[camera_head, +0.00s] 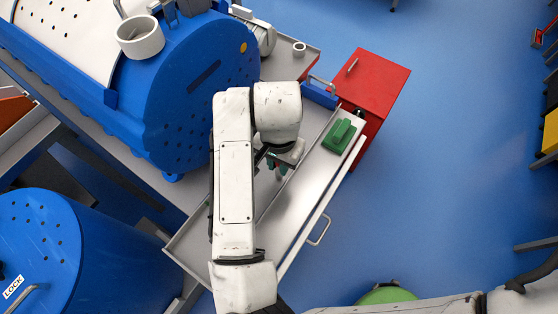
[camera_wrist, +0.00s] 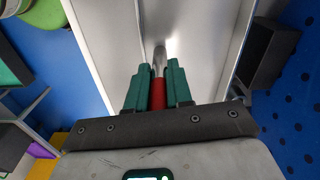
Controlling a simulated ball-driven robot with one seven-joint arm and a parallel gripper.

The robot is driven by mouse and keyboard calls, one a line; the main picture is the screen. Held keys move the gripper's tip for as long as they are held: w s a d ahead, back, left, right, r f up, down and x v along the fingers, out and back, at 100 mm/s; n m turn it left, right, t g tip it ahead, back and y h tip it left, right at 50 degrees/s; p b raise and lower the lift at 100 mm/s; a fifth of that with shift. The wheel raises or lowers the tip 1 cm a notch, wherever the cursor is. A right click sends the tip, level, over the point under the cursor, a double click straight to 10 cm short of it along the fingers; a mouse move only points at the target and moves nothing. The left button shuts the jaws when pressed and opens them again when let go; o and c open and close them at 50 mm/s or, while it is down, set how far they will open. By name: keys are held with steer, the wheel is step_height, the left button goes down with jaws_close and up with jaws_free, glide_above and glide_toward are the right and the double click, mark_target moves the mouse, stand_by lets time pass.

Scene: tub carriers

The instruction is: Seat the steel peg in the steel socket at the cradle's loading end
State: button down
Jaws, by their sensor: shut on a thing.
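My gripper (camera_head: 279,163) hangs over the long grey metal tray (camera_head: 300,190) in the head view, partly hidden by my arm. In the wrist view, my gripper's green fingers (camera_wrist: 158,72) are shut on the steel peg (camera_wrist: 159,55), which has a red grip section between the fingers. The peg's bright end points away from my wrist, above the bare tray floor; its gap from the floor is unclear. A small pale ring (camera_head: 299,48), possibly the steel socket, stands upright on the grey surface at the top, beside the blue drum, apart from my gripper.
The large blue perforated drum (camera_head: 225,60) lies left of my gripper. A green block (camera_head: 339,136) sits at the tray's right end, beside a red cabinet (camera_head: 384,85). A second blue drum (camera_head: 40,245) is at lower left.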

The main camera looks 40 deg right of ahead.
steer(key=shift+f, duration=0.3)
steer(key=shift+f, duration=0.15)
steer(key=c, duration=1)
jaws_free()
step_height(320, 180, up, 12)
steer(key=shift+f, duration=0.15)
steer(key=shift+r, duration=0.35)
steer(key=shift+d, duration=0.15)
